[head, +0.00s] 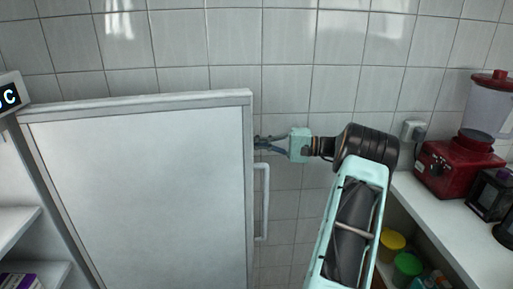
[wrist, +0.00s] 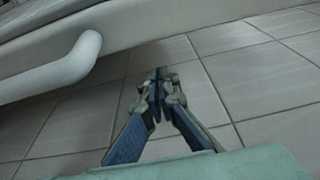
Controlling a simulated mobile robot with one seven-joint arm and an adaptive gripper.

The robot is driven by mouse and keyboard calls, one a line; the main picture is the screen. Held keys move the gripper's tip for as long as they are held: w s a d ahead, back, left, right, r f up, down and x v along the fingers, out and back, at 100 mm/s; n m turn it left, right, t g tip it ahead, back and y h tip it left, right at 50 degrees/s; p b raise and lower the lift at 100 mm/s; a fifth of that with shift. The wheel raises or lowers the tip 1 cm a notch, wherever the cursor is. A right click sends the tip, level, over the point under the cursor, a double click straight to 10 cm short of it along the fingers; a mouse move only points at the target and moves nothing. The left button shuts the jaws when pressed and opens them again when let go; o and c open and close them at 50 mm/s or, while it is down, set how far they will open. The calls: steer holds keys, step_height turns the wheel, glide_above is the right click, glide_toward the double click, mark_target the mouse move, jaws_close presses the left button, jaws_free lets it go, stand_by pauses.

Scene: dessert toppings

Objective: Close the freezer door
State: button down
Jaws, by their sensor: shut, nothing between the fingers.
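The freezer door (head: 140,190) stands open in the head view, with its pale inner face toward me and its hinge side at the left. Its white bar handle (head: 265,200) sticks out past the door's right edge. In the wrist view the curved handle (wrist: 60,72) and the door's edge (wrist: 150,22) show at the upper left. My gripper (head: 258,143) is beside the upper right edge of the door, just above the handle. In the wrist view my gripper (wrist: 157,84) has its fingers together and empty. I cannot tell whether the fingertips touch the door.
Freezer shelves (head: 18,232) with a purple box (head: 20,280) show at the left. A tiled wall (head: 330,60) stands behind the door. At the right, a counter (head: 440,205) carries a red blender (head: 452,168), with yellow (head: 391,243) and green-lidded (head: 407,265) tubs below.

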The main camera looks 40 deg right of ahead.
steer(key=s, duration=0.1)
steer(key=s+a, duration=0.1)
steer(key=s, duration=0.1)
steer(key=shift+s+r, duration=0.1)
steer(key=shift+s, duration=0.05)
steer(key=shift+s, duration=0.1)
stand_by(0.4)
